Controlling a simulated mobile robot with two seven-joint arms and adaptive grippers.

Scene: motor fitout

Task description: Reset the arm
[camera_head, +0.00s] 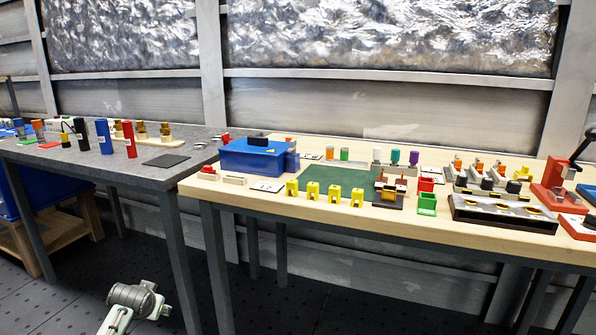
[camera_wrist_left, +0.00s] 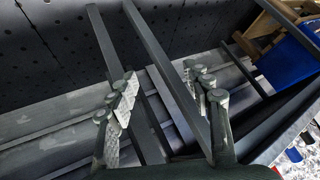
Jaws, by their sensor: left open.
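In the left wrist view my left gripper (camera_wrist_left: 162,88) is open. Its two fingers stand well apart with nothing between them. Behind them show table legs, metal wall framing and the dark floor. In the head view a grey and white link of my arm (camera_head: 135,300) is low at the left, in front of the grey table's legs and below the tabletops. The gripper fingers cannot be made out there. My right gripper is in neither view.
A grey table (camera_head: 95,160) at left carries coloured cylinders. A wooden table (camera_head: 330,223) at right carries a blue box (camera_head: 255,158), several yellow parts, a green mat (camera_head: 335,176) and fixtures. A blue bin (camera_head: 40,188) is under the grey table. The foreground floor is mostly clear.

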